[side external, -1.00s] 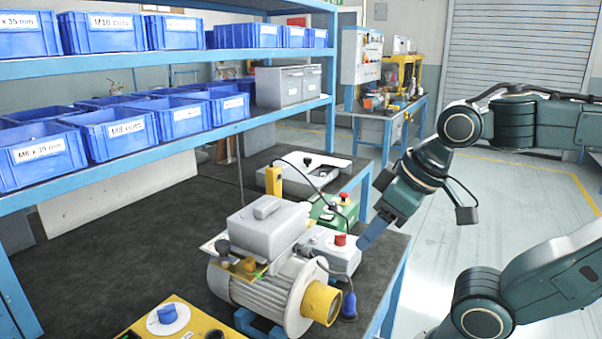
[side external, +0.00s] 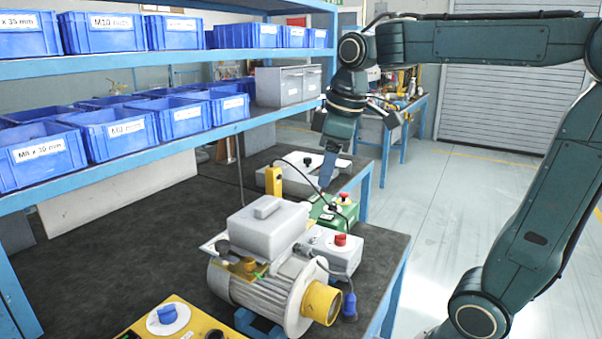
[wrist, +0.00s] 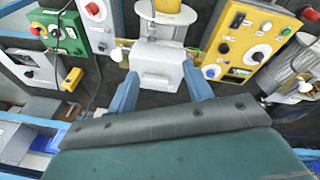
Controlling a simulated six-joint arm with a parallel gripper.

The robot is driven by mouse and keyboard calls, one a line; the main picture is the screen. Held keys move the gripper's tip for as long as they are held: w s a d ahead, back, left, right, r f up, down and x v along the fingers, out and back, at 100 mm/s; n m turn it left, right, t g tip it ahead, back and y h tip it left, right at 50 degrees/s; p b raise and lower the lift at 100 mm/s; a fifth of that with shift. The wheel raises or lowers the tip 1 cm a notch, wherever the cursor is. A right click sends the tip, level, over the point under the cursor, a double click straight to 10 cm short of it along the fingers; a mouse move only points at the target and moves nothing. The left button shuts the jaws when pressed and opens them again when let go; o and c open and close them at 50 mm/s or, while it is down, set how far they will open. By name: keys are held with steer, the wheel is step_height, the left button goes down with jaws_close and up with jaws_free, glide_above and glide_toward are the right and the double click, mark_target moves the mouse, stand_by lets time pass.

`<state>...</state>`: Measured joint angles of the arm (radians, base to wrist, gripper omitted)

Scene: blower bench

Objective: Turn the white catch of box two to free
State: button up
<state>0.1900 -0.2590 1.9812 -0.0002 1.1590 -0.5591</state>
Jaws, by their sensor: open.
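My gripper (side external: 328,170) hangs over the far right part of the bench, above the green box (side external: 330,212). In the wrist view its two blue fingers are spread and empty (wrist: 159,72), with the grey motor housing (wrist: 157,65) beyond and between them. A yellow box (wrist: 240,45) lies to the right of the fingers in the wrist view, with a white round piece (wrist: 212,71) near its lower left corner. I cannot read which box is box two, or tell for certain which piece is its catch.
A grey box with a red button (side external: 335,247) stands beside the blower motor (side external: 265,290). A yellow box with a blue knob (side external: 168,322) is at the front. A shelf with blue bins (side external: 110,132) runs along the left. The dark bench top at left is clear.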

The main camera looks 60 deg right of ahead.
steer(key=w+d+f+n+g, duration=0.1)
steer(key=w+d+n+g, duration=0.2)
steer(key=w+d, duration=0.8)
steer(key=shift+w+d+f+n+y, duration=0.35)
steer(key=shift+d+n, duration=0.2)
steer(key=shift+n, duration=0.35)
step_height(320, 180, down, 14)
steer(key=shift+r, duration=0.1)
steer(key=c, duration=1)
